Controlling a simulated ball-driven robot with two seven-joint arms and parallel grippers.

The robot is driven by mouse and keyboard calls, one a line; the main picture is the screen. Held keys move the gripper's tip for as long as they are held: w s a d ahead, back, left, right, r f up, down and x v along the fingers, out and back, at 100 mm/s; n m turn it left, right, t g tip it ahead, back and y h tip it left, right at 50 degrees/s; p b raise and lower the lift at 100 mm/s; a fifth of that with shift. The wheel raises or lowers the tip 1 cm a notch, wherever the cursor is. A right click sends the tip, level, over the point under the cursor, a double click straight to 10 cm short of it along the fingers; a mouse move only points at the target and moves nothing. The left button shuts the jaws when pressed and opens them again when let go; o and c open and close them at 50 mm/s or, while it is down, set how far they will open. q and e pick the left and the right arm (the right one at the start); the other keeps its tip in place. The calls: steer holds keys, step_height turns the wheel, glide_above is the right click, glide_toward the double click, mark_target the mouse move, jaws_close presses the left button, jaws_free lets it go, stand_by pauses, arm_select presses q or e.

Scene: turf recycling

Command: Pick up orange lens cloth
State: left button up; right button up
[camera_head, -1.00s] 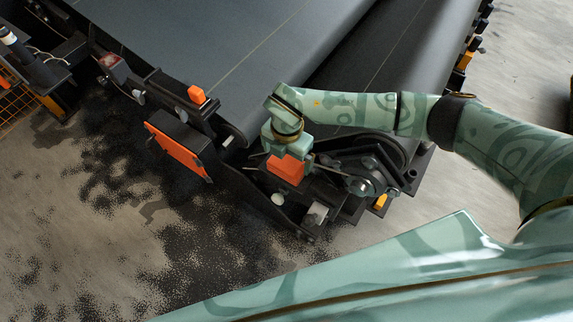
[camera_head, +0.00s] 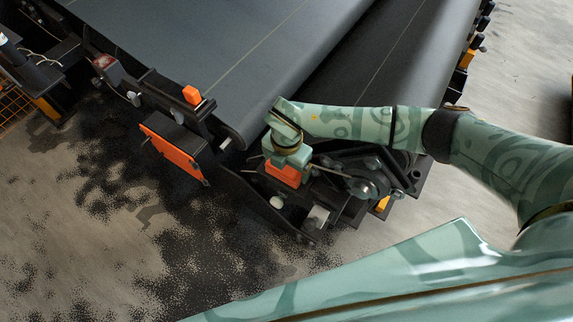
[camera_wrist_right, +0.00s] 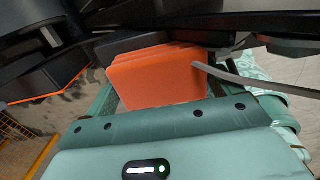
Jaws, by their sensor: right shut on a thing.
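The orange lens cloth (camera_head: 283,175) looks like a small orange folded stack at the near end of the conveyor, in the middle of the head view. My right gripper (camera_head: 285,164) points down over it and is shut on it. The gripper body hides the cloth's upper part in the head view. In the right wrist view the cloth (camera_wrist_right: 158,82) shows as several stacked orange layers just past the green gripper body. My left gripper is not in view.
A grey conveyor belt (camera_head: 220,60) and a darker belt (camera_head: 375,75) run away behind the gripper. Dark metal brackets and bolts crowd close around it. An orange panel (camera_head: 172,152) and a small orange block (camera_head: 192,95) are to the left. Speckled floor (camera_head: 110,240) lies in front.

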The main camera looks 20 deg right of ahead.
step_height(320, 180, up, 4)
steer(key=shift+w+f+p, duration=0.1)
steer(key=shift+p, duration=0.9)
steer(key=s+d+r+p, duration=0.1)
steer(key=r, duration=0.1)
steer(key=s+d+r+p, duration=0.1)
steer(key=r, duration=0.1)
steer(key=s+d+r+p, duration=0.1)
steer(key=d+r, duration=0.1)
steer(key=shift+s+d+p, duration=0.1)
steer(key=shift+p, duration=0.2)
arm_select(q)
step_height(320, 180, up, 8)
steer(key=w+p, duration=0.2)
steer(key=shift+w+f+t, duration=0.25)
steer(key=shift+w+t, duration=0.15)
arm_select(e)
steer(key=s+d+r, duration=0.3)
steer(key=s+d, duration=0.2)
steer(key=d, duration=0.2)
steer(key=shift+s, duration=0.2)
steer(key=shift+r, duration=0.1)
steer(key=shift+o, duration=0.9)
steer(key=shift+c, duration=0.5)
